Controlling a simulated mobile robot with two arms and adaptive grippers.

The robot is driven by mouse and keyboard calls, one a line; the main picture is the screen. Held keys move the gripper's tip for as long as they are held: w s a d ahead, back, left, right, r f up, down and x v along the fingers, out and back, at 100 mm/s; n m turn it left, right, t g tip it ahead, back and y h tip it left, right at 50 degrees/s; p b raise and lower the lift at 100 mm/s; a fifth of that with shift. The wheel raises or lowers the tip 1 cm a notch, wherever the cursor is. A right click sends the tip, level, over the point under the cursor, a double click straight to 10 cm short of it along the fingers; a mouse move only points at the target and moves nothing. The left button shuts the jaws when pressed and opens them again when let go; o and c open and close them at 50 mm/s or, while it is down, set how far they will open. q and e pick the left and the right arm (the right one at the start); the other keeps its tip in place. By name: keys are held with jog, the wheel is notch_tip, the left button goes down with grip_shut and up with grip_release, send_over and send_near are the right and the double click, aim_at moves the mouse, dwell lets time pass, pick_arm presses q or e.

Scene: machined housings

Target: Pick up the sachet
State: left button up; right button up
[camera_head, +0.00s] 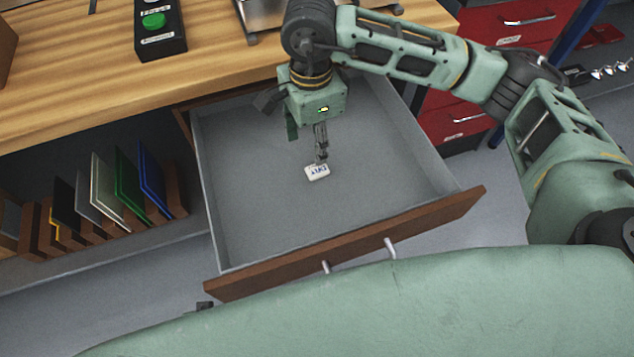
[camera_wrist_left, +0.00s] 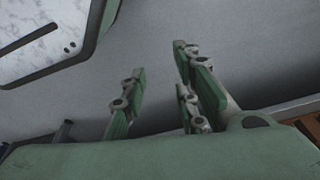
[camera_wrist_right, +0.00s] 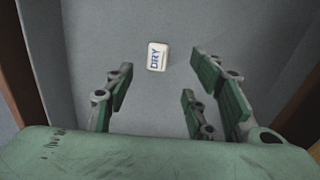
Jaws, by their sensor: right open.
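The sachet (camera_head: 317,172) is a small white packet with dark lettering, lying on the floor of the open drawer (camera_head: 290,224). In the right wrist view the sachet (camera_wrist_right: 157,57) reads "DRY" and lies beyond the fingertips, apart from them. My right gripper (camera_head: 320,150) points down into the drawer, just above and behind the sachet in the head view. Its fingers (camera_wrist_right: 160,88) are spread and empty. My left gripper (camera_wrist_left: 160,72) shows only in the left wrist view, with its fingers apart and nothing between them.
The drawer's wooden front (camera_head: 350,247) and grey walls surround the sachet; the drawer floor around it is clear. The wooden worktop (camera_head: 90,70) lies behind, with a green-button box (camera_head: 158,30). Upright coloured panels (camera_head: 130,188) stand at left, red drawers (camera_head: 470,85) at right.

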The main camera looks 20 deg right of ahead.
aim_at(317, 168)
jog(key=shift+f, duration=1.25)
jog(key=f, duration=0.4)
jog(key=d+f, duration=0.1)
jog(key=f, duration=0.1)
jog(key=shift+s+b, duration=0.15)
jog(key=shift+b, duration=0.25)
jog(key=shift+f, duration=0.25)
pick_arm(q)
jog(key=shift+w+d+r, duration=0.1)
jog(key=shift+w+r, duration=0.3)
jog(key=shift+r, duration=0.2)
jog(key=shift+w+r, duration=0.4)
jog(key=shift+r, duration=0.2)
pick_arm(e)
jog(key=shift+c, duration=0.5)
pick_arm(q)
jog(key=shift+s+f, duration=0.1)
pick_arm(e)
jog(key=c, duration=0.9)
jog(key=shift+r, duration=0.1)
